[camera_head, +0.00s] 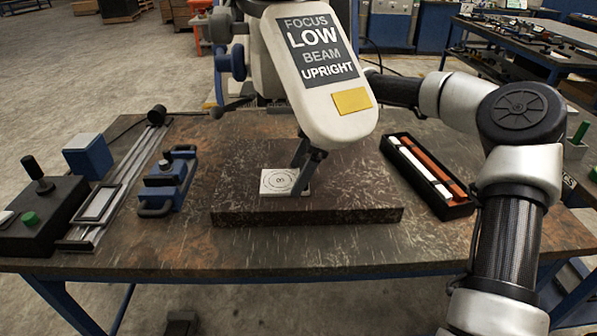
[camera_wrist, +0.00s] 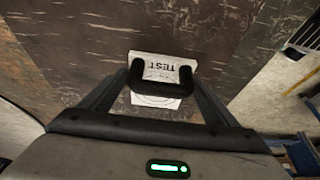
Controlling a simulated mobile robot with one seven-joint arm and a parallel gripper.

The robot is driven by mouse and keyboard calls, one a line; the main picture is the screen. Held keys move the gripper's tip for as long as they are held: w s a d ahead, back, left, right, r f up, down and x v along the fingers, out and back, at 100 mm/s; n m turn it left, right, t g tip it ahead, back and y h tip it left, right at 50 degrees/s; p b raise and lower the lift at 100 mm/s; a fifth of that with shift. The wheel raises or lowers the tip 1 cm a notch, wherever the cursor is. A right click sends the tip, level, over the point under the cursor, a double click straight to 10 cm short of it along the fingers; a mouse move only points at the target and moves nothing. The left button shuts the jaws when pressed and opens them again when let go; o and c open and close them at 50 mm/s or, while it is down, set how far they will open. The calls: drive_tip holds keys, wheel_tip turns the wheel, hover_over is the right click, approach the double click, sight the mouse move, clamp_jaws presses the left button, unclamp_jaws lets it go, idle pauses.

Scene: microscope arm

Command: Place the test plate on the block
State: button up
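The test plate (camera_head: 276,182) is a white square with printed circles, lying flat on the dark, flat-topped block (camera_head: 306,214). In the wrist view the plate (camera_wrist: 163,65) shows the word TEST and part of a circle. A black U-shaped piece (camera_wrist: 162,82) crosses its middle, covering part of its face; it looks like a handle. My gripper (camera_head: 304,190) points down at the plate's right part in the head view. In the wrist view, the fingers of my gripper (camera_wrist: 161,80) stand on either side of the black piece. Whether they press on it is unclear.
The block rests on a worn workbench (camera_head: 150,240). A black tray (camera_head: 430,178) with white and orange rods is right of the block. A blue clamp-like device (camera_head: 165,182), a slide rail (camera_head: 118,190) and a black control box (camera_head: 40,215) are at left.

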drive_tip(key=shift+o, duration=1.4)
drive_tip(key=p+v, duration=0.2)
drive_tip(key=v, duration=0.4)
drive_tip(key=shift+d+r, duration=0.15)
drive_tip(key=shift+r, duration=0.2)
drive_tip(key=shift+d+r, duration=0.15)
drive_tip(key=shift+r, duration=0.2)
